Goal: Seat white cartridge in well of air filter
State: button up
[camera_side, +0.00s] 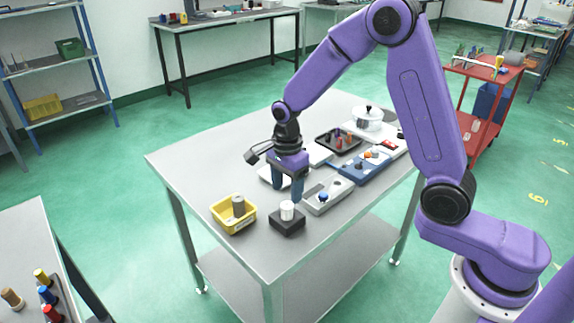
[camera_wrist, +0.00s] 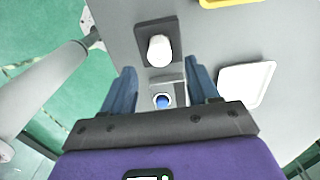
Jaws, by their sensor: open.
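The white cartridge (camera_side: 287,209) stands upright at the dark square block (camera_side: 287,224) near the table's front corner. How deep it sits in the block cannot be told. In the wrist view the white cartridge (camera_wrist: 159,50) shows over the dark block (camera_wrist: 143,33), beyond my fingertips. My gripper (camera_side: 288,193) points down, open and empty, just above and behind the cartridge in the side view. In the wrist view my gripper (camera_wrist: 160,82) has its fingers spread wide, with nothing between them. No part is clearly recognisable as the air filter or its well apart from this block.
A yellow bin (camera_side: 221,211) with a grey-brown cylinder (camera_side: 238,205) stands left of the block. A light grey unit with a blue knob (camera_side: 323,197) lies to the right. A white tray (camera_wrist: 246,84) is beside my fingers. A blue unit, black tray and pot stand farther back.

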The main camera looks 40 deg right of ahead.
aim_at(287, 205)
notch_tip(287, 205, up, 7)
jog(key=s+a+r+n, duration=0.2)
jog(key=s+n, duration=0.4)
jog(key=n, duration=0.2)
jog(key=s+d+n, duration=0.3)
jog(key=s+n, duration=0.8)
jog(key=s+d+n, duration=0.3)
jog(key=s+n, duration=0.8)
jog(key=s, duration=0.1)
jog(key=shift+s+n, duration=0.15)
jog(key=shift+n, duration=0.15)
dwell(0.9)
